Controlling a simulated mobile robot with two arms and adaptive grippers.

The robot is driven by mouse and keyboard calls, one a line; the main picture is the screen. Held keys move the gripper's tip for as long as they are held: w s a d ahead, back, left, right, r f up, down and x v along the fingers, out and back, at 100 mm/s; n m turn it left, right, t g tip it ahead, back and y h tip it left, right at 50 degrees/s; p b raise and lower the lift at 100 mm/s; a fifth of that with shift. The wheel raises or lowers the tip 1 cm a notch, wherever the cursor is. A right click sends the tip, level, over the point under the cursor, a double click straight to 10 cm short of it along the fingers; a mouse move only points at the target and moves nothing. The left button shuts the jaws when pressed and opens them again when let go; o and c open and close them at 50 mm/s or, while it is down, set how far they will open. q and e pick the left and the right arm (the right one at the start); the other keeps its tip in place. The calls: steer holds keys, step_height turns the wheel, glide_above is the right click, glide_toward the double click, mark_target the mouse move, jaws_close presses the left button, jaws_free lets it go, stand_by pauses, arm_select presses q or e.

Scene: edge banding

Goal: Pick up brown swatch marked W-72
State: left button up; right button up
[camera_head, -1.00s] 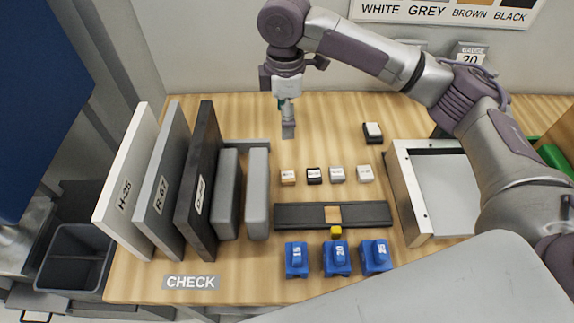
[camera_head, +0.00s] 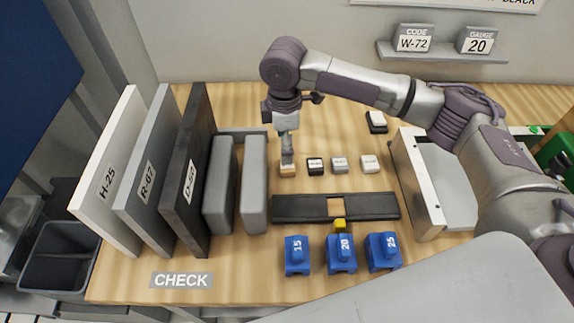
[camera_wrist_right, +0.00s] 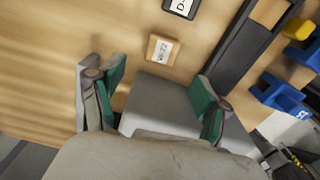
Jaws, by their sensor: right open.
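The brown swatch (camera_head: 288,170) is a small tan-brown block with a white label, at the left end of a row of swatches. In the right wrist view the brown swatch (camera_wrist_right: 151,48) lies beyond the fingertips, and its label appears to read W-72. My right gripper (camera_head: 287,152) hangs just over or behind the brown swatch; contact cannot be told from the head view. In the wrist view the right gripper (camera_wrist_right: 160,92) has its green-padded fingers wide apart with nothing between them. My left gripper is not in view.
Black (camera_head: 316,166), grey (camera_head: 339,165) and white (camera_head: 369,164) swatches stand to the right. A dark grooved strip (camera_head: 300,208) lies in front, then blue blocks (camera_head: 297,256). Grey upright blocks (camera_head: 254,185) stand close on the left. A code sign (camera_head: 414,39) reads W-72.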

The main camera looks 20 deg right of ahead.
mark_target(287, 167)
steer(key=shift+f, duration=0.9)
step_height(287, 167, down, 5)
steer(key=shift+s+r+p, duration=0.1)
steer(key=shift+s+p, duration=0.05)
steer(key=shift+p, duration=0.7)
steer(key=shift+f, duration=0.3)
steer(key=shift+r, duration=0.1)
steer(key=c, duration=1)
steer(key=shift+c, duration=0.2)
